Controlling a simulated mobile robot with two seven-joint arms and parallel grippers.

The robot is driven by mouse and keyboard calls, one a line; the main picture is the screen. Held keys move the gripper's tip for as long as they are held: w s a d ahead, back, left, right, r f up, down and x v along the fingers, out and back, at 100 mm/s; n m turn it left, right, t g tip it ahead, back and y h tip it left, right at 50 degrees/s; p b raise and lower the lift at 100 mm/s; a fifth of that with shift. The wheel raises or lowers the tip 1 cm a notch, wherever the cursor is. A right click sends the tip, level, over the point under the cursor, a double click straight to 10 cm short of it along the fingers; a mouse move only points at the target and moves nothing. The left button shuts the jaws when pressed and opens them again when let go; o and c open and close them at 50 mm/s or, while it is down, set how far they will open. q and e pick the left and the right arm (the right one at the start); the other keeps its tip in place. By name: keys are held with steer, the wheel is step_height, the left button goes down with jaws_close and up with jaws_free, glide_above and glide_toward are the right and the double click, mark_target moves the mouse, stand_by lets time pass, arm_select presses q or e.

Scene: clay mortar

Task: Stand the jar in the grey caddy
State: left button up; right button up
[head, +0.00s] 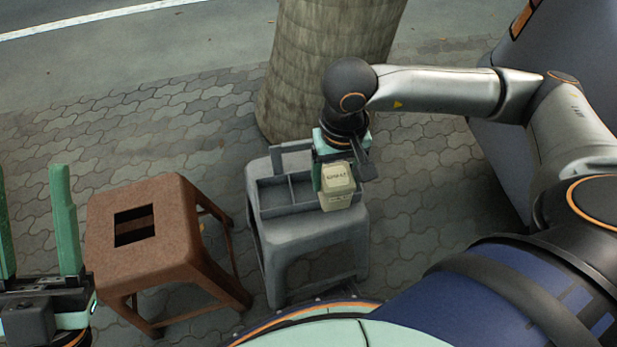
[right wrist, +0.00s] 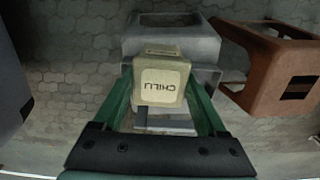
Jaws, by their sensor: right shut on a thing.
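The jar (head: 338,189) is cream-coloured and boxy, with dark lettering on its lid; the lid reads CHILI upside down in the right wrist view (right wrist: 160,84). My right gripper (head: 338,172) is shut on the jar, a green finger on either side, and holds it roughly upright. The grey caddy (head: 271,210) has a handle and divided compartments and sits on a grey stool. The jar overlaps the caddy's right end in the head view; I cannot tell whether its base is inside or above. My left gripper (head: 30,170) is open and empty at the lower left.
The grey stool (head: 300,232) stands beside a brown stool (head: 150,215) with a rectangular slot in its seat. A thick tree trunk (head: 325,60) rises behind the caddy. Paving (head: 120,140) is clear behind the brown stool.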

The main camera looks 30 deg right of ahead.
steer(key=shift+w+a+f+b, duration=0.15)
steer(key=shift+w+f+b, duration=0.6)
steer(key=shift+w+f, duration=0.9)
steer(key=shift+w+a+f+b, duration=0.2)
steer(key=shift+w+f+b, duration=0.5)
steer(key=shift+w+f, duration=0.95)
steer(key=shift+w+a+f+b, duration=0.15)
steer(key=shift+w+f+b, duration=0.8)
steer(key=shift+f, duration=1.15)
steer(key=shift+w, duration=0.15)
steer(key=shift+f, duration=0.15)
steer(key=o, duration=1.4)
